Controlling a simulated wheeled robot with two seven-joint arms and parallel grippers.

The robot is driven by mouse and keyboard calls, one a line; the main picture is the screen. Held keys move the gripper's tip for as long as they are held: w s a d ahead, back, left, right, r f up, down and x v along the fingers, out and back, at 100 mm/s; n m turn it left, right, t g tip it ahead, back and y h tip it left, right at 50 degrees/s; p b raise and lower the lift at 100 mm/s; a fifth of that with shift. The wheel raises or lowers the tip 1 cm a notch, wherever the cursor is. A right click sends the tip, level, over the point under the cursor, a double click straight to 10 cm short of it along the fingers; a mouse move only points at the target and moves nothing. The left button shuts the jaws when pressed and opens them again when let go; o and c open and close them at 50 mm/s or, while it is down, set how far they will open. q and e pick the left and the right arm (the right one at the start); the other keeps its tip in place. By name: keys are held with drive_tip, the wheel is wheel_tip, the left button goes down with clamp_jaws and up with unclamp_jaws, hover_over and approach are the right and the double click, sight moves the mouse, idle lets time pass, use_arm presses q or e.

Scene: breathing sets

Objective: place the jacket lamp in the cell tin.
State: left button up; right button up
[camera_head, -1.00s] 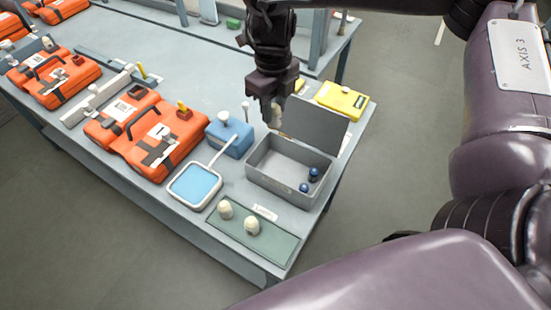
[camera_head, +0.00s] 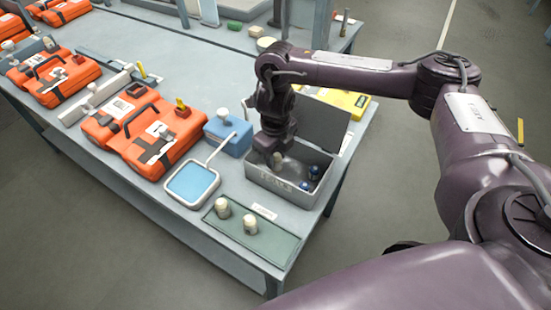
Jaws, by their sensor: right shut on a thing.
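The cell tin (camera_head: 262,184) is a grey open box with a raised lid (camera_head: 318,122), near the right end of the table. Two small blue and dark cells (camera_head: 309,171) lie in its right part. My right gripper (camera_head: 273,155) points down over the left part of the tin and is shut on a small pale jacket lamp (camera_head: 277,161). The lamp is at or below the rim level, and I cannot tell whether it touches the floor. Two similar pale lamps (camera_head: 222,208) (camera_head: 250,224) stand on a green mat (camera_head: 270,244) in front. My left gripper is out of view.
A white-framed blue pad (camera_head: 192,184) and a blue box (camera_head: 228,134) stand left of the tin. Orange cases (camera_head: 150,143) fill the table further left. A yellow case (camera_head: 345,101) is behind the lid. The table's front edge is close to the mat.

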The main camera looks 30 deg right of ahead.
drive_tip(key=shift+f, duration=0.55)
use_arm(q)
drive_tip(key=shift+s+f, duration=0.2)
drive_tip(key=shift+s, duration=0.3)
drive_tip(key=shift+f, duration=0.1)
use_arm(e)
drive_tip(key=o, duration=1)
drive_tip(key=shift+f, duration=0.1)
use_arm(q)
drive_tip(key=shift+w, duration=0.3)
use_arm(e)
drive_tip(key=shift+r, duration=0.3)
use_arm(q)
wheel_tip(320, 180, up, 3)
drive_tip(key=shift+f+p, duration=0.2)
drive_tip(key=shift+p, duration=1)
use_arm(e)
wheel_tip(320, 180, up, 12)
drive_tip(key=shift+f, duration=0.15)
